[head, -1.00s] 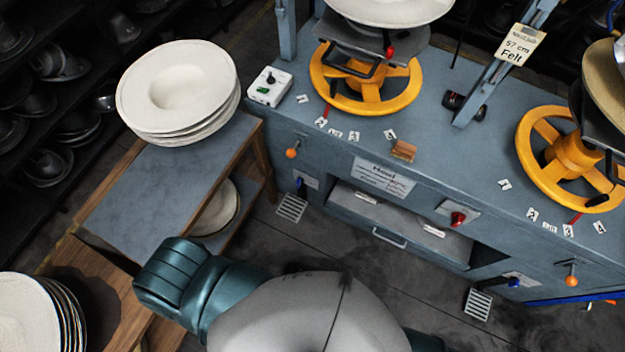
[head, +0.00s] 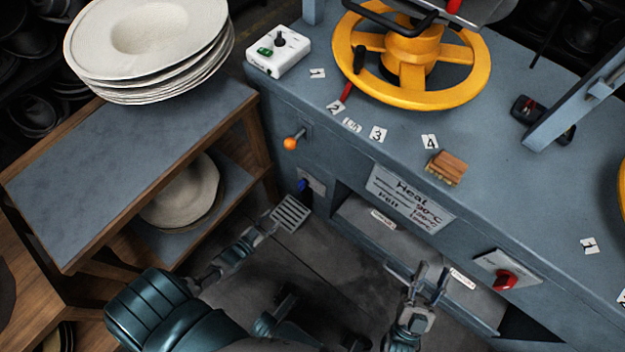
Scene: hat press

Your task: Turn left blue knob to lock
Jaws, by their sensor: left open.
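The left blue knob (head: 303,185) sits on a small pale plate low on the front of the blue-grey press cabinet, below an orange-tipped lever. A dark part hangs beneath the knob.
The orange-tipped lever (head: 290,143) sticks out above the knob. A wooden side table (head: 120,170) with stacked white hats (head: 150,40) stands left. A red knob (head: 503,280) is on the cabinet to the right.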

